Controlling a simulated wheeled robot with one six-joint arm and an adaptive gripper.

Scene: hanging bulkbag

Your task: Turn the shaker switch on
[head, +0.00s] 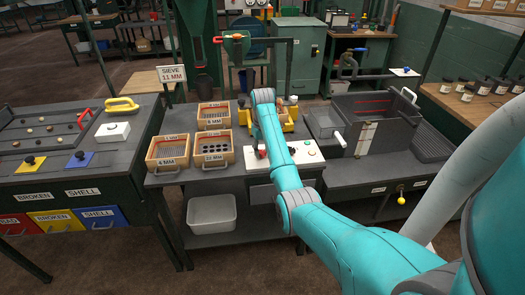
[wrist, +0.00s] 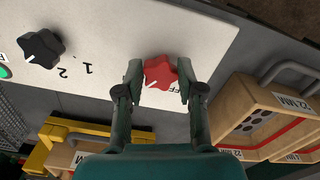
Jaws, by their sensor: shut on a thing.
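The red star-shaped knob (wrist: 160,72) sits on a white control panel (wrist: 110,25) in the wrist view. Its white pointer mark faces the lower left. A label ending in "FF" is partly hidden by the right finger. My gripper (wrist: 157,80) is shut on the red knob, one finger on each side. A black knob (wrist: 42,48) with marks 1 and 2 is on the same panel, with a green light (wrist: 4,72) at the edge. In the head view my arm covers part of the white panel (head: 308,158), and my fingertips are mostly hidden.
Wooden sieves (head: 168,152) stand left of my arm, and their labelled sides show close by in the wrist view (wrist: 262,112). A yellow frame (head: 289,124) is behind the panel. A dark basin (head: 372,110) is to the right. A white bin (head: 212,213) sits on the lower shelf.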

